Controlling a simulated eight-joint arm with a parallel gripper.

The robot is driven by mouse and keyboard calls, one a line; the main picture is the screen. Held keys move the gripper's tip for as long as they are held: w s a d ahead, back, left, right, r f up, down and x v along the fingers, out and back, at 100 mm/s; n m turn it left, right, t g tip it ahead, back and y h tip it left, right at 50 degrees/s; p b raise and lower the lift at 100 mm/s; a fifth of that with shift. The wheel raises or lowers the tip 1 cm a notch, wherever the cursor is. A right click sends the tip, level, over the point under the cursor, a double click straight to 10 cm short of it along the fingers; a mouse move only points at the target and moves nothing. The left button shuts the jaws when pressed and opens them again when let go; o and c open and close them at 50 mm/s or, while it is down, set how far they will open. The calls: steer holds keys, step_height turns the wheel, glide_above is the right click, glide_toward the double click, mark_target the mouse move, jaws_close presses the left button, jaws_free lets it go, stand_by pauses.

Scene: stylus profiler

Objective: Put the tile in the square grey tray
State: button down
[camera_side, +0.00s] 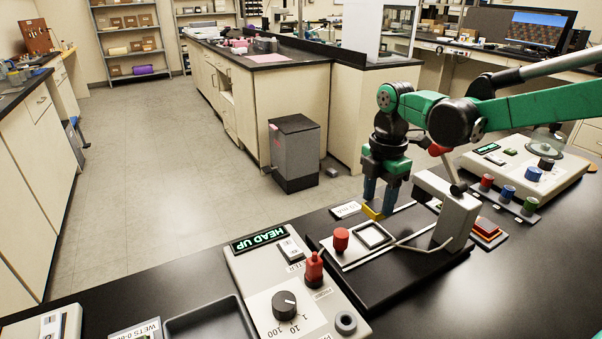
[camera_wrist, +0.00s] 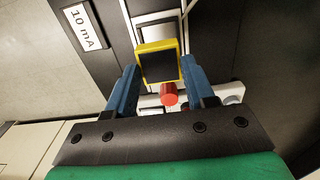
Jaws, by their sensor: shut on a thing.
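The tile (camera_wrist: 159,66) has a yellow rim and a dark middle. In the wrist view it sits between the two blue fingertips of my gripper (camera_wrist: 160,72), which is shut on it. In the side view my gripper (camera_side: 377,200) is over the far edge of the black profiler base, with the yellow tile (camera_side: 372,213) at its fingertips. The gap in height between tile and base is hard to judge.
The profiler's upright block (camera_side: 455,222) and thin stylus arm (camera_side: 416,246) stand right of the tray. A control box (camera_side: 262,272) is at front left.

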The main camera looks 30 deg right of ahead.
steer(key=shift+r, duration=0.25)
steer(key=shift+a, duration=0.1)
steer(key=w+a+r+n, duration=0.2)
steer(key=w+a+r, duration=0.1)
steer(key=a, duration=0.3)
step_height(320, 180, up, 8)
steer(key=n, duration=0.7)
glide_above(209, 336)
steer(key=s, duration=0.2)
step_height(209, 336, down, 20)
steer(key=shift+s+r, duration=0.1)
steer(key=shift+s, duration=0.05)
